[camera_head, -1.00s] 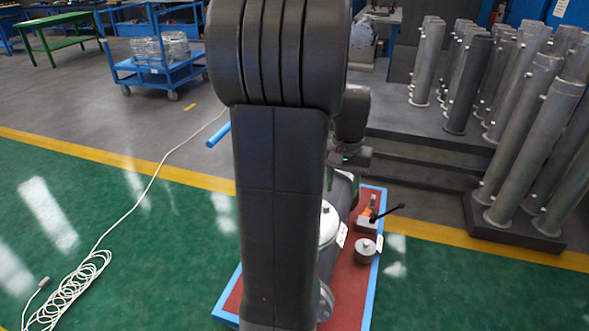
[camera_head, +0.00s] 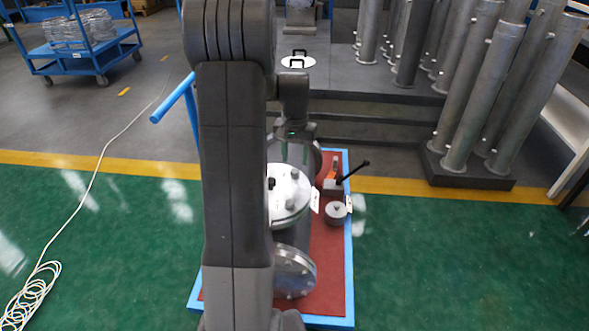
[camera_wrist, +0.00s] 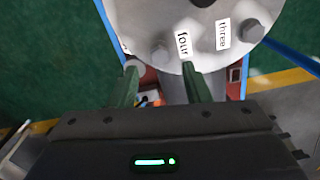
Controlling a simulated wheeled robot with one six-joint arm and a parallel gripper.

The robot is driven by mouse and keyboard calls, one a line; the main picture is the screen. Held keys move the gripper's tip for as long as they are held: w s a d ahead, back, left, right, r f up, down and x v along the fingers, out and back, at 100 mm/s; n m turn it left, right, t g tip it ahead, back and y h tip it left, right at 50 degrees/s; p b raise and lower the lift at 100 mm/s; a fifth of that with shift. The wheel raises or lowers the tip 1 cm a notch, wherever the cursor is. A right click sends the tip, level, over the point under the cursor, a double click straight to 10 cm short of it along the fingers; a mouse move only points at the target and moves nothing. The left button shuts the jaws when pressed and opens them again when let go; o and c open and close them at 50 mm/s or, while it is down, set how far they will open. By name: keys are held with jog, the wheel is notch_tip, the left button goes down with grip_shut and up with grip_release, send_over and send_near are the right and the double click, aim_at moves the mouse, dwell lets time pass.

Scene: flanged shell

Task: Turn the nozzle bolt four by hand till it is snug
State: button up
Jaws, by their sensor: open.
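In the wrist view a round grey flange (camera_wrist: 203,18) fills the top, with paper labels "four" (camera_wrist: 182,43) and "three" (camera_wrist: 223,33). The bolt head beside label four (camera_wrist: 160,53) stands near the flange rim. Another bolt head (camera_wrist: 252,30) is beside label three. My gripper (camera_wrist: 160,72) is open, its two green fingers spread below and to either side of bolt four, with nothing seen held. Whether the fingers touch the flange cannot be told. In the head view my arm hides part of the shell; a light nozzle flange (camera_head: 289,193) shows right of it.
The shell sits on a red-topped stand with a blue rim (camera_head: 348,265). A round grey part (camera_head: 336,213) and a black-handled tool (camera_head: 345,178) lie on it. Steel tubes (camera_head: 487,85) stand back right. A white cable (camera_head: 92,195) lies left; green floor is clear right.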

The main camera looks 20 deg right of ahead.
aim_at(295, 170)
notch_tip(295, 170, down, 4)
jog(key=shift+f+b, duration=0.1)
jog(key=shift+b, duration=0.2)
grip_shut()
jog(key=m+p, duration=0.3)
jog(key=m, duration=0.1)
jog(key=shift+r, duration=0.2)
jog(key=m+p, duration=0.2)
jog(key=m, duration=0.3)
jog(key=shift+w+m, duration=0.1)
jog(key=shift+m, duration=0.3)
